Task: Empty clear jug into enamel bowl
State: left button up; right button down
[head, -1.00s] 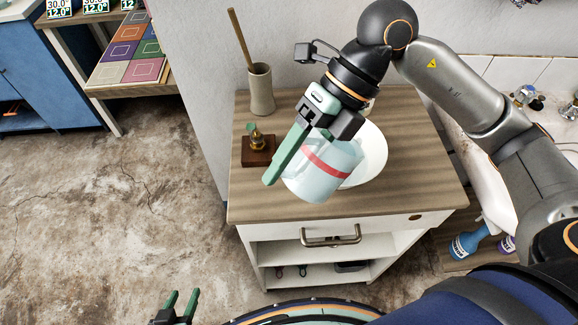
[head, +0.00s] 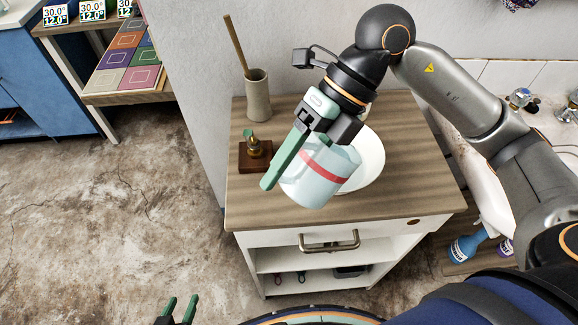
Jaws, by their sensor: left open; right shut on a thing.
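The clear jug (head: 318,182), pale and see-through with a red band, is in my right gripper (head: 285,165), which is shut on it. The jug is tilted a little and hangs over the front left of the white enamel bowl (head: 373,160). The bowl stands on the wooden top of the cabinet, and the jug and gripper hide its left part. I cannot tell how much liquid the jug holds. My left gripper (head: 180,309) is open and empty at the bottom edge, low in front of the cabinet.
The wooden cabinet top (head: 270,207) is bare at the front left. A small wooden block with a brass piece (head: 254,152) and a beige vase with a stick (head: 257,95) stand at its left. Spray bottles (head: 468,245) stand low at right. The wall is close behind.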

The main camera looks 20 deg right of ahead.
pick_arm(q)
jog(key=shift+f, duration=0.1)
pick_arm(e)
jog(key=shift+w+d+r+y+b, duration=0.15)
jog(key=shift+d+y+b, duration=0.1)
jog(key=shift+y+b, duration=0.25)
jog(key=shift+r, duration=0.1)
pick_arm(q)
jog(key=shift+w+d+f, duration=0.15)
jog(key=shift+d, duration=0.25)
jog(key=shift+w, duration=0.15)
dwell(0.4)
